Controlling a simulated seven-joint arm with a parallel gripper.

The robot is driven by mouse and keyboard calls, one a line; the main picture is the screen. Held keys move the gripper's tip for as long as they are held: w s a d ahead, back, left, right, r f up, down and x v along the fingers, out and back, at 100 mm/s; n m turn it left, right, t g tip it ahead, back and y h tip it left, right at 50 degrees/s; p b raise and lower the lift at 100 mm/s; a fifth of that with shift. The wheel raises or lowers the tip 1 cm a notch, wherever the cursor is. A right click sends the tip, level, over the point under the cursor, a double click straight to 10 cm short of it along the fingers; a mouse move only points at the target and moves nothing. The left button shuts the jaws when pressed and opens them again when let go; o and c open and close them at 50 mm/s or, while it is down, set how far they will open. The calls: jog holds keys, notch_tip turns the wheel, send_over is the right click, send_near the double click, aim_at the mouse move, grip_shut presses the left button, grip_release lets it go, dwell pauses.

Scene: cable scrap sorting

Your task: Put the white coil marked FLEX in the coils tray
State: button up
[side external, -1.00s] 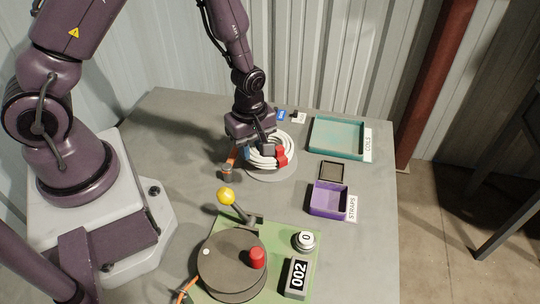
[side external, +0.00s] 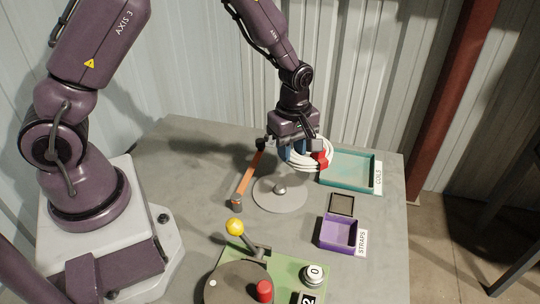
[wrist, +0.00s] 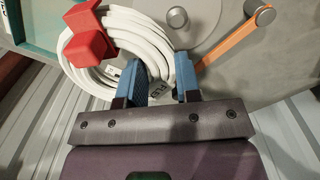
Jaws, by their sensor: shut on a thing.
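The white coil (side external: 308,160) with red clips hangs from my gripper (side external: 303,147), raised above the round grey plate (side external: 268,204). In the wrist view my blue-tipped fingers (wrist: 164,82) are shut on one side of the white coil (wrist: 140,32). A small dark tag with partly hidden light letters shows between the fingers; I cannot read it fully. The teal coils tray (side external: 347,188), labelled COILS, lies just to the right of the coil in the side view and looks empty where visible. Its corner shows in the wrist view (wrist: 30,50).
An orange strip with dark ends (side external: 248,178) lies left of the plate, which has a metal knob (side external: 280,189). A purple STRAPS tray (side external: 340,247) and small dark tray (side external: 342,204) stand at right. A green board (side external: 285,268) with a yellow-knobbed lever is in front.

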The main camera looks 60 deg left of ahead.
jog(key=w+d, duration=0.2)
jog(key=w, duration=1.1)
jog(key=f, duration=0.4)
jog(key=shift+s+a+f, duration=0.1)
jog(key=shift+s+f, duration=0.1)
jog(key=shift+f, duration=1.5)
jog(key=shift+f, duration=0.3)
jog(key=shift+f, duration=0.25)
jog(key=o, duration=1)
jog(key=shift+c, duration=0.2)
